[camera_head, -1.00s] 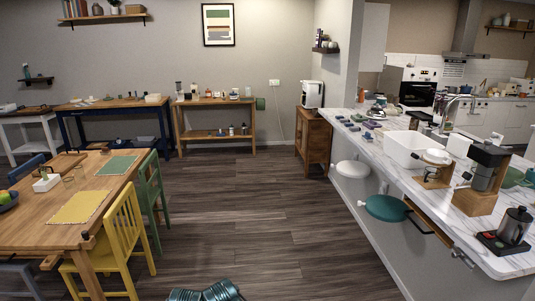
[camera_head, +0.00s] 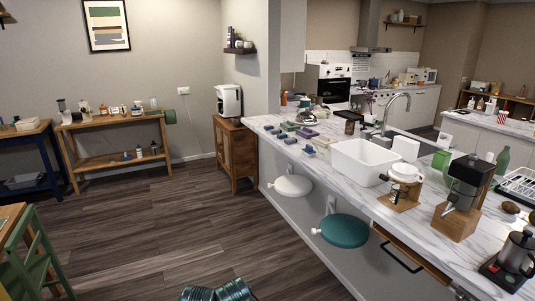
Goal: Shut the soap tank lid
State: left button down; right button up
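I cannot make out a soap tank or its lid for certain in this view. A white appliance (camera_head: 228,101) with a dark front opening stands on a wooden cabinet (camera_head: 236,154) against the wall. It is too small to tell whether it has a lid or how that lid stands. Neither of my grippers shows. Only teal ringed parts, probably my own, show at the bottom edge.
A marble counter (camera_head: 335,173) runs along the right, with a white basin (camera_head: 362,161), a coffee grinder (camera_head: 464,190) and a moka pot (camera_head: 516,252). White (camera_head: 293,186) and teal (camera_head: 344,230) round seats jut from its side. Open wooden floor (camera_head: 170,235) lies ahead.

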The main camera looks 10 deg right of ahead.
aim_at(444, 139)
jog(key=i+z, duration=0.3)
jog(key=z, duration=0.15)
jog(key=i+z, duration=0.4)
jog(key=i+j+z, duration=0.15)
jog(key=z, duration=0.3)
jog(key=i+j+z, duration=0.6)
jog(key=z, duration=0.2)
jog(key=i+u, duration=0.1)
jog(key=u, duration=0.25)
jog(key=l+u, duration=0.1)
jog(key=u, duration=0.25)
jog(key=i+l+u, duration=0.1)
jog(key=u, duration=0.25)
